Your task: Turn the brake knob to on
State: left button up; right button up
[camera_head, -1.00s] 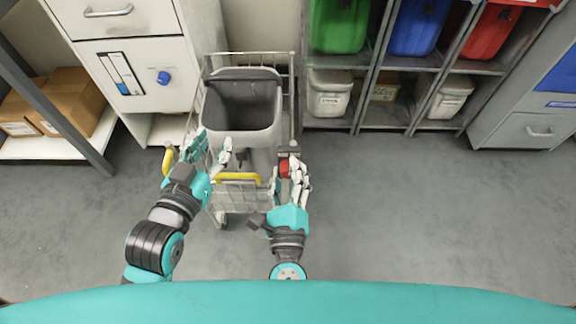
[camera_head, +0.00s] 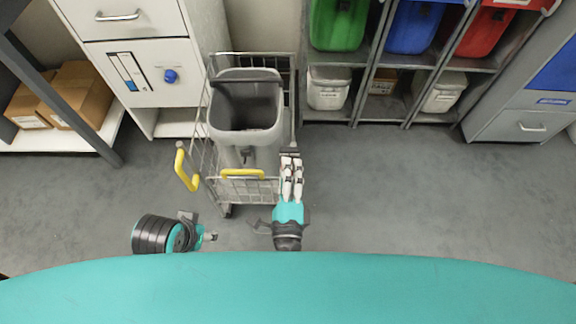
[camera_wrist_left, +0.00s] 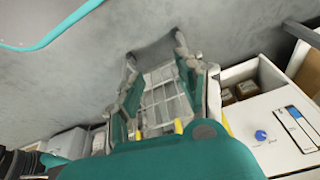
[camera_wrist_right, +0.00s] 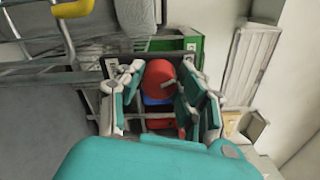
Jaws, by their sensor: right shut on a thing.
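The brake knob (camera_wrist_right: 160,74) is red and round. In the right wrist view it sits between the fingers of my right gripper (camera_wrist_right: 157,84), which is shut on it. In the head view my right gripper (camera_head: 291,164) is at the right side of the wire cart (camera_head: 258,192) and hides the knob. Whether the knob points to on cannot be read. My left gripper (camera_wrist_left: 157,62) is open and empty in the left wrist view, with the cart beyond its fingers.
The cart holds a grey bin (camera_head: 247,128) and has yellow handles (camera_head: 186,168). A white cabinet with a blue knob (camera_head: 170,76) stands behind at left. Shelves with a green bin (camera_head: 338,25) and a blue bin (camera_head: 413,27) stand behind at right. Floor at right is clear.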

pick_arm(q)
notch_tip(320, 180, down, 12)
jog(key=p, duration=0.3)
jog(key=shift+s+g, duration=0.15)
jog(key=shift+g, duration=0.25)
pick_arm(e)
jog(key=shift+a+n, duration=0.1)
jog(key=shift+n, duration=1.9)
pick_arm(q)
jog(key=shift+d, duration=0.1)
pick_arm(e)
jog(key=o, duration=1.1)
jog(key=shift+o, duration=0.2)
jog(key=shift+s+f, duration=0.1)
jog(key=s, duration=1.1)
jog(key=shift+s, duration=0.4)
